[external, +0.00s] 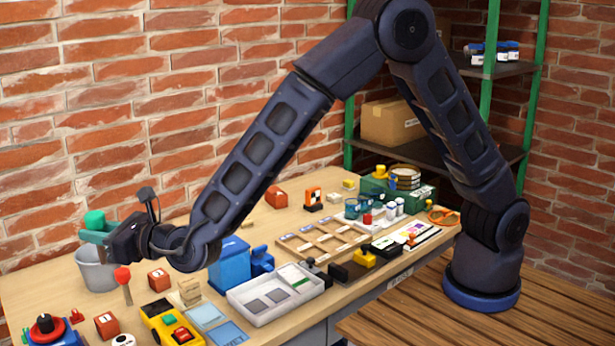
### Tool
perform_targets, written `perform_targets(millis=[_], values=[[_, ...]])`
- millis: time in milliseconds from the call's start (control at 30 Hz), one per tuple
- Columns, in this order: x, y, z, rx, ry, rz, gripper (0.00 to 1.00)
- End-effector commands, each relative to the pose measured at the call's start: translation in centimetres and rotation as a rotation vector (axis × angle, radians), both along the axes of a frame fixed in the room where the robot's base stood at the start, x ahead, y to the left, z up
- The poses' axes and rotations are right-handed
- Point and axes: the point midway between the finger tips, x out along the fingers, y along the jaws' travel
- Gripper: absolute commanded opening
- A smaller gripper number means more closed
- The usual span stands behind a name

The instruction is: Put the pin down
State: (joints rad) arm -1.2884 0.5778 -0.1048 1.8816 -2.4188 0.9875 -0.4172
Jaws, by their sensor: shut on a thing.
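My gripper (108,242) is at the far left, above the table and near the brick wall. It is shut on a green piece with a rounded top (95,220), which I take to be the pin. The fingertips are small and partly hidden, so the exact grip is unclear. The green piece is above or at the rim of a grey bucket (97,272); I cannot tell whether they touch. A red-headed piece with a wooden stem (123,280) stands just right of the bucket.
Red blocks (158,278), a yellow toy vehicle (170,325) and blue cards (206,317) crowd the front left. A white tray (236,306), a blue container (230,262) and a wooden divided tray (323,222) lie to the right. Shelves (440,152) stand at the back right.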

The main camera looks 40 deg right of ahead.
Motion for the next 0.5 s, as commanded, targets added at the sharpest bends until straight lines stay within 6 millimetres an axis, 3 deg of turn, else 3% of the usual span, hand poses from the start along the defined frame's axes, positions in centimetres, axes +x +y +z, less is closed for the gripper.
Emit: perform_targets(millis=[167, 500], values=[[0.0, 0.5, -2.3, -0.009, -0.001, 0.015, 0.00], [0.0, 0.4, -9.7, -0.008, -0.001, 0.013, 0.00]])
